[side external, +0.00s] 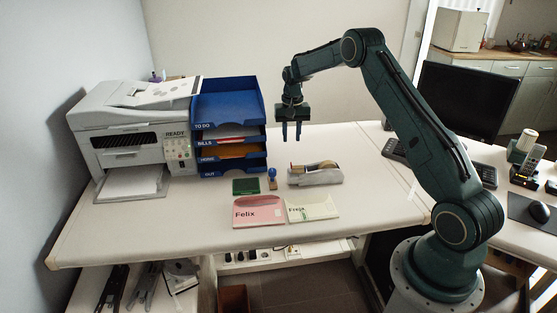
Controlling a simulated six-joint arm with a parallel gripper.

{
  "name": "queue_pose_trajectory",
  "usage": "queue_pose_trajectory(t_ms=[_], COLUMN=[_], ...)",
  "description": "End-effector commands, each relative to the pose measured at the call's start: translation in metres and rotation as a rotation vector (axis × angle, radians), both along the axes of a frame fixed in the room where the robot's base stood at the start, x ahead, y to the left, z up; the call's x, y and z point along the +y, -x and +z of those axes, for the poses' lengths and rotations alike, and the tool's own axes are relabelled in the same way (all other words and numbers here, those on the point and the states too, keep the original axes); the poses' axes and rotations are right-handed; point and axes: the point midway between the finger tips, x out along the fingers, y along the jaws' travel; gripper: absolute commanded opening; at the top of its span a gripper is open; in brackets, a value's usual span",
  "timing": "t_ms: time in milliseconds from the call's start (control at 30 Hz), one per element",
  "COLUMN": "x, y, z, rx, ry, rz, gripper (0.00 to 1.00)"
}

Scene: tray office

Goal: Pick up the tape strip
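A grey tape dispenser (316,178) with a tan tape roll stands on the white desk, right of the blue stamp. A tape strip cannot be made out separately; any strip at the dispenser's end is too small to tell. My gripper (291,133) hangs pointing down above and a little behind the dispenser in the picture.
A pink envelope (259,212) and a pale green one (312,208) lie at the desk's front. A green stamp pad (246,186) and blue stamp (272,180) sit behind them. Blue stacked trays (228,104) and a printer (131,140) stand left. A monitor (467,99) stands right.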

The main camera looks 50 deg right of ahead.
Motion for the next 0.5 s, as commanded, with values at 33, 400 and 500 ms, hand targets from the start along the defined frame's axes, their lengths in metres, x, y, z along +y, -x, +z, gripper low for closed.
queue_pose_trajectory(t_ms=[33,400,500], x=[0.0,0.0,0.0], y=[0.0,0.0,0.0], z=[-0.009,-0.053,-0.055], rx=[0.003,0.002,0.001], ry=[-0.002,-0.001,-0.001], rz=[0.0,0.0,0.0], gripper=[0.29,0.29,0.29])
